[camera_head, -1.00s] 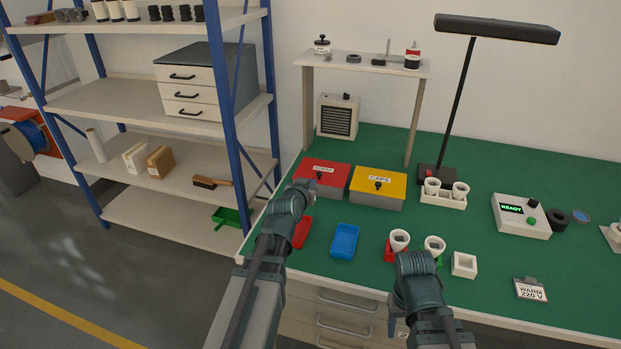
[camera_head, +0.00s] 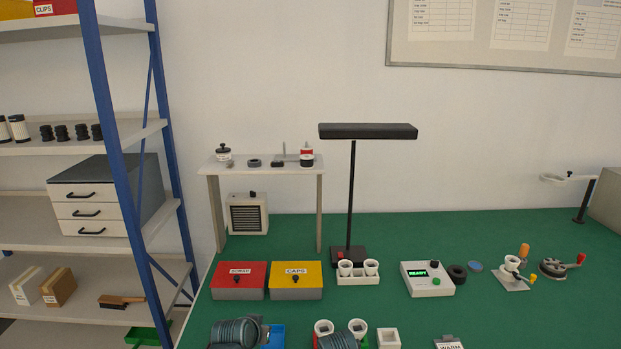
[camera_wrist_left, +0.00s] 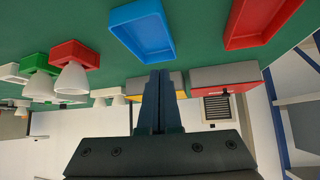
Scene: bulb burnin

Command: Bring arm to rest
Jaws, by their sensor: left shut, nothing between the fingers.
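My left gripper (camera_wrist_left: 159,82) shows in the left wrist view with its fingers together and nothing between them. In that view the fingers overlap the yellow box (camera_wrist_left: 180,85), and the blue tray (camera_wrist_left: 150,38) lies just beyond their tips. In the head view my left arm (camera_head: 236,332) is at the bottom edge, beside the blue tray (camera_head: 276,338), and its fingers are not visible. My right arm (camera_head: 338,340) only just enters at the bottom edge, and its gripper is out of sight.
On the green bench (camera_head: 440,240) stand a red box (camera_head: 240,270), a yellow CAPS box (camera_head: 312,275), a lamp (camera_head: 352,190), a bulb holder (camera_head: 358,279) and a READY tester (camera_head: 428,285). A blue-posted shelf (camera_head: 112,130) stands left. The red tray (camera_wrist_left: 258,25) shows in the wrist view.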

